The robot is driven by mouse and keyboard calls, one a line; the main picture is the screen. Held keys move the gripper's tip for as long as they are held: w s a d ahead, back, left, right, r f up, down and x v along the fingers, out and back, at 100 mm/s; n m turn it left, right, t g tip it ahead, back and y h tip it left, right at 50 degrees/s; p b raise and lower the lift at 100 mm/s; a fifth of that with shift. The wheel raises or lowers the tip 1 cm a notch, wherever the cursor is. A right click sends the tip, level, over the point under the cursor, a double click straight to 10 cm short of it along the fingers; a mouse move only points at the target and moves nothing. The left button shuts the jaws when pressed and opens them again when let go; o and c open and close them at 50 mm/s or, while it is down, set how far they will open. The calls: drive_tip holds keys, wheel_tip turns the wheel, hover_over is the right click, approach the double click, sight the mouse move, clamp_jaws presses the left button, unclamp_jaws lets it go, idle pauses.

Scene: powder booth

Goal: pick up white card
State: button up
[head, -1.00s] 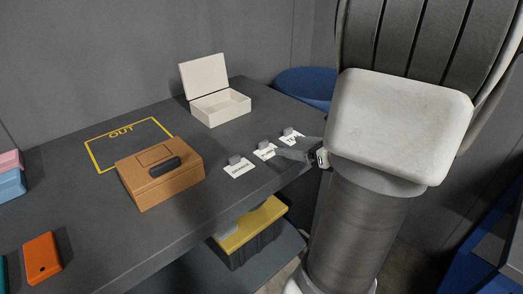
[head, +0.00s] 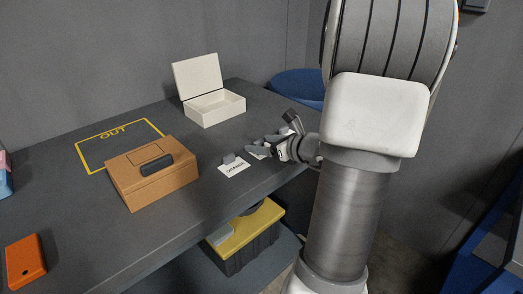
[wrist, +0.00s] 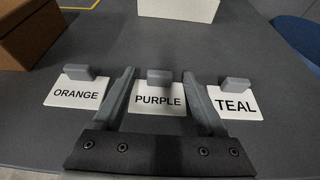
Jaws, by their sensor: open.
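Several white cards with grey grip blocks lie in a row on the table. In the wrist view they read ORANGE (wrist: 76,95), PURPLE (wrist: 157,101) and TEAL (wrist: 236,104). My gripper (wrist: 157,85) is open, with one finger on each side of the PURPLE card and its grey block (wrist: 160,76); I cannot tell how high the fingertips are above the table. In the head view my gripper (head: 262,148) is over the row and hides most of the PURPLE and TEAL cards. The ORANGE card (head: 234,169) shows clearly to its left.
An orange-brown box (head: 155,190) with a dark handle stands left of the cards. An open white box (head: 217,108) stands behind them. A yellow OUT outline (head: 84,163) marks the table at the back. A yellow-lidded bin (head: 245,236) sits below the table.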

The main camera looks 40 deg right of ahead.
clamp_jaws()
drive_tip(key=shift+r, duration=0.1)
idle(0.3)
drive_tip(key=r, duration=0.1)
drive_tip(key=r+p, duration=0.1)
drive_tip(key=r, duration=0.1)
drive_tip(key=r+p, duration=0.1)
drive_tip(key=r, duration=0.1)
drive_tip(key=shift+s+d, duration=0.3)
drive_tip(key=shift+s, duration=0.1)
drive_tip(key=s+d+r+p, duration=0.3)
drive_tip(key=s+d+r, duration=0.3)
drive_tip(key=s, duration=0.2)
drive_tip(key=shift+s+d, duration=0.15)
drive_tip(key=shift+s, duration=0.2)
